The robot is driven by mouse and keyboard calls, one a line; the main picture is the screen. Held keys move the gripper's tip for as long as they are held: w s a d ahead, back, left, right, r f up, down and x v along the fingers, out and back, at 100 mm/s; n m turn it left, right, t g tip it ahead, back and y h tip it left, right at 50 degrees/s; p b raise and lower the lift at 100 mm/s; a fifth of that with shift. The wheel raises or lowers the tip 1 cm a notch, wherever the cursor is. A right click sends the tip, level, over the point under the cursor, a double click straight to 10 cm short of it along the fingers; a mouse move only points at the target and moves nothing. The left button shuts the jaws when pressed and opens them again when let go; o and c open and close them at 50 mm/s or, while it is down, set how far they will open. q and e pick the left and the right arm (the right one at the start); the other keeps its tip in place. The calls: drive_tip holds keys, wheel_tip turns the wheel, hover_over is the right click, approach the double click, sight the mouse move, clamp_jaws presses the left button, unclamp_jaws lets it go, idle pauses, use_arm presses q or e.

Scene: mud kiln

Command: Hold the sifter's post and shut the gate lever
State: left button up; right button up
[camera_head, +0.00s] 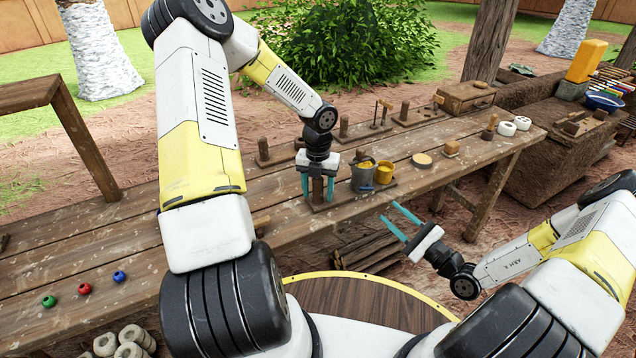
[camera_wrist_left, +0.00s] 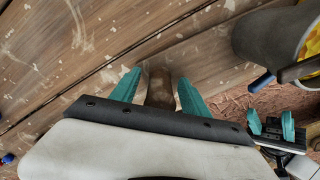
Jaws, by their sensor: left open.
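My left gripper (camera_head: 318,197) points down at the sifter's wooden post (camera_head: 317,187). Its teal fingers are open, one on each side of the post; the left wrist view also shows the post (camera_wrist_left: 160,88) between them, with gaps. The sifter's grey can (camera_head: 362,176), with yellow stuff inside, stands right of the post. A lever with a blue tip (camera_head: 367,189) sticks out low on the can; it shows in the left wrist view (camera_wrist_left: 262,80). My right gripper (camera_head: 387,210) is open and empty, off the table's front edge, below and right of the can.
A yellow cup (camera_head: 384,174) stands close right of the can. A round yellow-topped piece (camera_head: 422,160) and wooden posts on bases (camera_head: 343,128) are on the table (camera_head: 440,180). Green, red and blue balls (camera_head: 84,288) lie at left. Firewood (camera_head: 370,250) lies below.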

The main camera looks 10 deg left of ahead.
use_arm(q)
drive_tip(key=shift+f, duration=0.15)
clamp_jaws()
idle(0.7)
